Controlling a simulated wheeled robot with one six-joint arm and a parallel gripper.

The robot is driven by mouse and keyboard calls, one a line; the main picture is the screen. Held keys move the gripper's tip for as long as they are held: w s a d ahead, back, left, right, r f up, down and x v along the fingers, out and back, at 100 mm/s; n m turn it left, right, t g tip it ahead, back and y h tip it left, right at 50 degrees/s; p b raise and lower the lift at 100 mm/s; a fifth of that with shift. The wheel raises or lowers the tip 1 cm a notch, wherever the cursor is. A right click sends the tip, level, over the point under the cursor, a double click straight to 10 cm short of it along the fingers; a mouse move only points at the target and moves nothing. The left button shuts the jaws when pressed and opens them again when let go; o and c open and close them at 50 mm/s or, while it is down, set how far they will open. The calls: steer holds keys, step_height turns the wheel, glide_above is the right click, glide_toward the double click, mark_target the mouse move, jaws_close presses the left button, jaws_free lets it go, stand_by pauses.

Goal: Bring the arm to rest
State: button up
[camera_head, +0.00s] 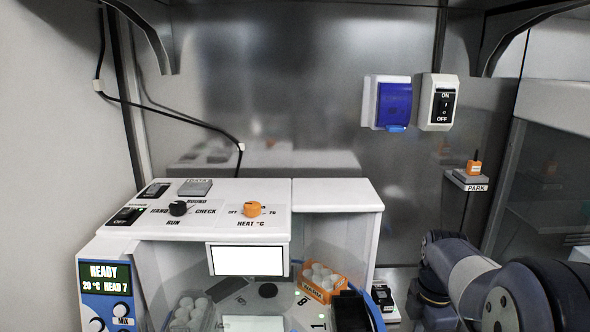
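My arm shows at the right of the head view, its dark grey and blue links beside the white machine (335,194). The arm runs in from the lower right edge and bends downward near the machine's right side. My gripper is not in view, so I cannot see whether it holds anything. A small shelf labelled PARK (477,187) is on the back wall above the arm, with a small orange-topped piece (474,168) on it.
The machine's display (104,276) reads READY, 20 °C, HEAD 7. An orange rack of white balls (323,280) and a clear box of white balls (188,312) sit in its bay. A blue-covered box (393,103) and an ON/OFF switch (438,103) are on the wall.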

steer(key=s+a+n+p, duration=0.1)
steer(key=s+a+n, duration=0.3)
steer(key=n, duration=0.5)
steer(key=shift+s+n, duration=0.2)
steer(key=shift+n, duration=0.2)
steer(key=shift+a, duration=0.1)
